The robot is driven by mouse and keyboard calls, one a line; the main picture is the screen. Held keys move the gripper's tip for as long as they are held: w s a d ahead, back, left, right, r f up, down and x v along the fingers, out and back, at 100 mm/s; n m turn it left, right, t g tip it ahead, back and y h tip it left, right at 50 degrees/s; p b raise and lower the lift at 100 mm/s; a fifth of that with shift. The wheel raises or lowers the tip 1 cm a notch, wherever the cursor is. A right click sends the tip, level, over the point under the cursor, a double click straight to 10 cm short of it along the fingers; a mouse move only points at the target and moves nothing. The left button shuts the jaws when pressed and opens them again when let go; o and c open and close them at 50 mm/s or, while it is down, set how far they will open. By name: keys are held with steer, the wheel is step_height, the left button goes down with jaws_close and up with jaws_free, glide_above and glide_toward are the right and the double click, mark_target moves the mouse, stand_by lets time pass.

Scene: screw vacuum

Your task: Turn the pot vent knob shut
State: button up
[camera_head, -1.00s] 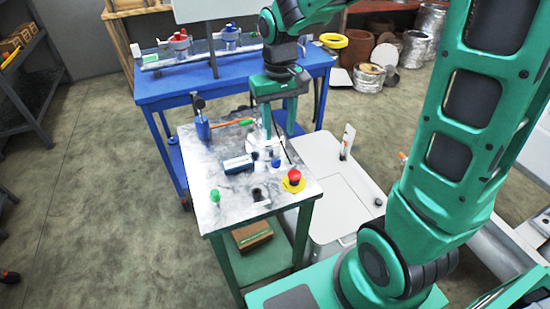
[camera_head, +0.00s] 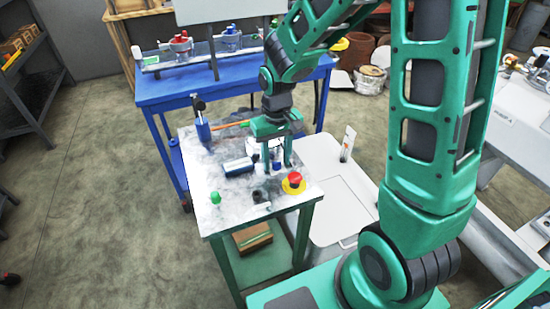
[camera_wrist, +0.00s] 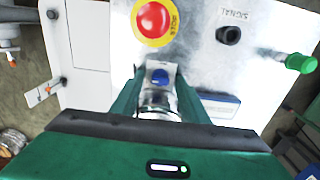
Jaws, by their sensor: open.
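A small blue knob (camera_wrist: 160,76) sits on a pale fitting on top of a clear, shiny pot (camera_wrist: 158,100) in the wrist view. In the head view the blue knob (camera_head: 277,165) is small and partly hidden by my fingers. My gripper (camera_wrist: 159,84) is open, with one green finger on each side of the knob and pot top. I cannot tell whether either finger touches them. In the head view my gripper (camera_head: 277,160) points down over the right part of the small table (camera_head: 235,205).
A red button on a yellow base (camera_wrist: 152,22) is close to the knob. A black socket marked SIGNAL (camera_wrist: 229,35), a green-capped part (camera_wrist: 301,63) and a dark blue box (camera_head: 238,166) are also on the table. A blue bench (camera_head: 160,88) stands behind.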

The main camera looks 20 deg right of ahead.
jaws_close()
steer(key=shift+n, duration=2.3)
jaws_free()
step_height(320, 180, up, 11)
steer(key=shift+f, duration=0.15)
